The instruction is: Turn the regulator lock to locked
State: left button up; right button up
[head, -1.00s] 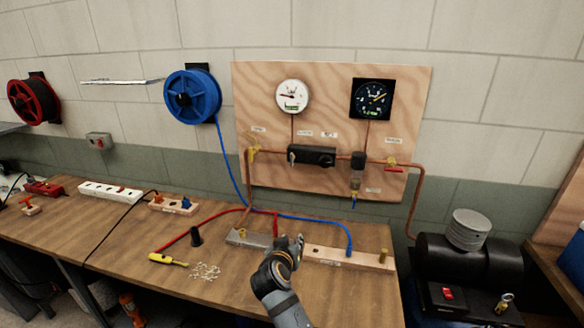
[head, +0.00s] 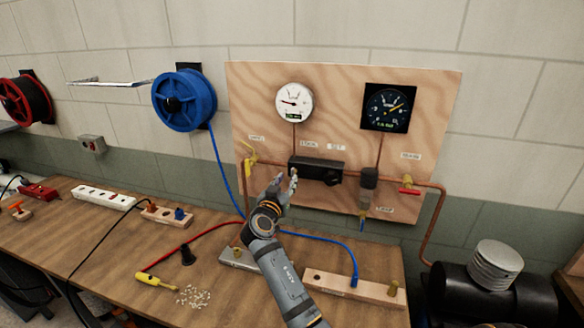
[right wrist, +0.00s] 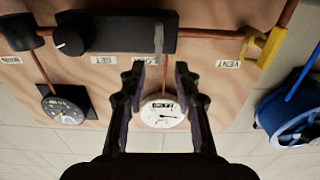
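The regulator is a black box (head: 322,171) on the plywood panel, with a round knob (right wrist: 68,41) at one end. Its lock is a small grey lever (right wrist: 158,38) at the other end; in the right wrist view, which is upside down, it lies along the picture's vertical. My right gripper (head: 284,183) is open just in front of the lever end of the box, and its fingers partly hide that end in the head view. In the right wrist view the lever lies beyond and between the open fingertips (right wrist: 160,72), apart from them. My left gripper is not in view.
A yellow vent valve (head: 250,160) is left of the regulator, a red-handled valve (head: 409,191) right. A white gauge (head: 294,102) and a dark gauge (head: 388,107) hang above. Copper pipe crosses the panel. Hoses and wooden blocks lie on the bench (head: 110,240) below.

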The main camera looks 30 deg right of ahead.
aim_at(292, 174)
jog(key=p+x, duration=0.1)
jog(key=x, duration=0.4)
jog(key=shift+s+d, duration=0.1)
jog(key=shift+s, duration=0.1)
jog(key=shift+p+x, duration=0.5)
jog(key=shift+x, duration=0.4)
jog(key=shift+f, duration=0.1)
jog(key=shift+w+f, duration=0.1)
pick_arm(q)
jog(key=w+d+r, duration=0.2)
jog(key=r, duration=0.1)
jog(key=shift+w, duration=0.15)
pick_arm(e)
grip_shut()
